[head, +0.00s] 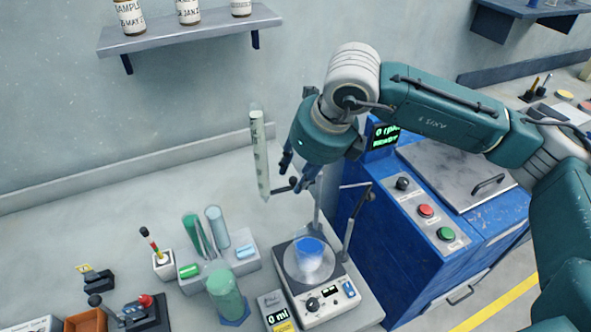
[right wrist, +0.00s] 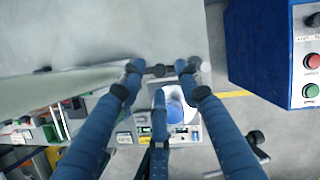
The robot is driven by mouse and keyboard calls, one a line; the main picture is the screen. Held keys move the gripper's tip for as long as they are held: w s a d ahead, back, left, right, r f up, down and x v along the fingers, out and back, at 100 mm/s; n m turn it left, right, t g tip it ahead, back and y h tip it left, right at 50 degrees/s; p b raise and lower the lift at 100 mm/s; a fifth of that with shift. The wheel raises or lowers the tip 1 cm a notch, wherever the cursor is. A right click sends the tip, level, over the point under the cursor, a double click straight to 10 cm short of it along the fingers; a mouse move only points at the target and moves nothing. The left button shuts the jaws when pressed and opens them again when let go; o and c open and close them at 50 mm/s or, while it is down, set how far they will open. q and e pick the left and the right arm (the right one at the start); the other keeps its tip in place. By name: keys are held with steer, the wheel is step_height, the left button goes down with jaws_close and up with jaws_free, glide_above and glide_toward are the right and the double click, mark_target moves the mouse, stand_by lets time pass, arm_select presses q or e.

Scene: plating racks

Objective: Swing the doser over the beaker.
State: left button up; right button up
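The doser (head: 260,155) is a tall clear graduated tube, hanging upright left of the stand over the bench. A short arm with a dark knob (head: 295,183) sits beside it. The beaker (head: 308,258) holds blue liquid and stands on the round plate of a white device (head: 325,302); the doser is up and left of it. It also shows in the right wrist view (right wrist: 176,112). My right gripper (head: 297,172) points down at the knob, its fingers spread. In the right wrist view the knob (right wrist: 158,70) lies between the fingertips; contact is unclear. My left gripper is out of view.
A blue machine (head: 400,205) with buttons stands close right of the device. Left are a green cylinder (head: 226,295), tubes in a grey holder (head: 247,262) and a small lever box (head: 163,265). A wall shelf (head: 190,35) holds bottles. The bench behind the doser is clear.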

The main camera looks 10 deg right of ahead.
steer(key=shift+x, duration=1)
jaws_close()
